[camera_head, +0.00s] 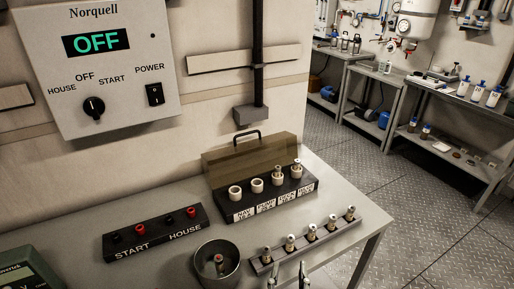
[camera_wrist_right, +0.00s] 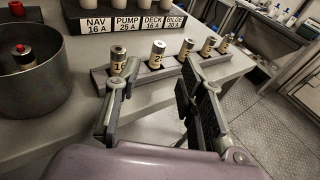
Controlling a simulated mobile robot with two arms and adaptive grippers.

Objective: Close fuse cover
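The fuse cover (camera_head: 250,155) is a translucent brown lid with a black handle on top. It stands raised at the back of the black fuse block (camera_head: 243,214), so the holders are exposed. The block has NAV, PUMP, DECK and BILGE labels; a metal-capped fuse (camera_head: 297,166) stands up at the right-hand holder. My right gripper (camera_head: 289,274) is at the bottom edge of the head view, in front of the fuse block and the fuse rack. In the wrist view its fingers (camera_wrist_right: 162,78) are apart with nothing between them. My left gripper is not in view.
A grey rack (camera_head: 278,257) with several upright fuses stands in front of the block. A metal pot (camera_head: 205,270) holds a red-ended item. A black START/HOUSE terminal block (camera_head: 155,238) lies left. The wall panel (camera_head: 95,70) reads OFF. The table edge is at right.

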